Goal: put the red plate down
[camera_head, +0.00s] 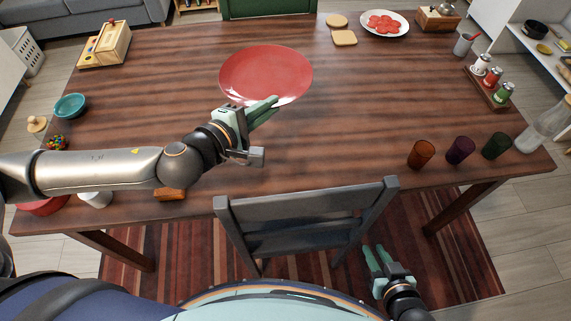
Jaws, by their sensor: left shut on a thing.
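The red plate (265,72) is a round, shiny plate over the middle back part of the wooden table. My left gripper (262,108) is shut on the plate's near edge, with its greenish fingers at the rim. I cannot tell whether the plate touches the tabletop or is held slightly above it. My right gripper (374,257) is low at the bottom right, in front of the table and beside the chair. Its two fingers are a little apart, with nothing between them.
The table (340,120) is clear around the plate. A grey chair (305,215) stands at the near edge. Several coloured cups (421,154), a condiment tray (487,88) and a white plate with red slices (384,24) are at the right. A teal bowl (70,106) is at the left.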

